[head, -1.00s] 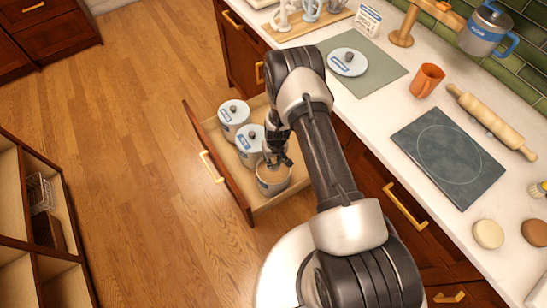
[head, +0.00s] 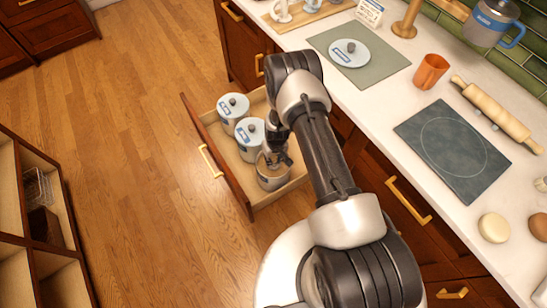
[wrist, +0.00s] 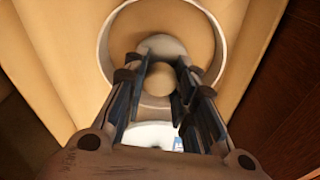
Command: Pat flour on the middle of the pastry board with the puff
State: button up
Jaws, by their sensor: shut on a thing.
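The pastry board (head: 453,150) is a dark slate slab with a thin circle drawn round its middle, lying on the counter at the right. An open canister (head: 271,184) with tan contents stands in the pulled-out drawer. My gripper (head: 277,161) reaches down into it. In the wrist view my gripper (wrist: 158,75) is shut on the puff, whose tan round knob (wrist: 157,78) shows between the fingers and whose pale pad (wrist: 163,45) shows past them. The canister rim (wrist: 105,42) surrounds the fingertips. The puff is mostly hidden in the head view.
Two lidded canisters (head: 233,107) (head: 249,136) stand beside it in the drawer (head: 230,169). On the counter are a loose lid (head: 349,53) on a grey-green mat (head: 325,40), an orange mug (head: 431,71), a rolling pin (head: 497,111) and a pale round item (head: 494,227).

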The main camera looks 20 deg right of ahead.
jog(key=shift+s+f+b, duration=0.1)
jog(key=shift+f+b, duration=0.5)
jog(key=shift+b, duration=0.15)
dwell(1.9)
jog(key=shift+r+p, duration=2.05)
jog(key=shift+r, duration=1.5)
jog(key=shift+r, duration=0.15)
notch_tip(320, 180, up, 10)
jog(key=w, duration=0.1)
notch_tip(320, 180, up, 7)
send_over(273, 158)
jog(key=s+r+m, duration=0.1)
jog(key=s+r, duration=0.7)
jog(key=r, duration=0.6)
jog(key=shift+s+b, duration=0.15)
jog(key=shift+b, duration=0.15)
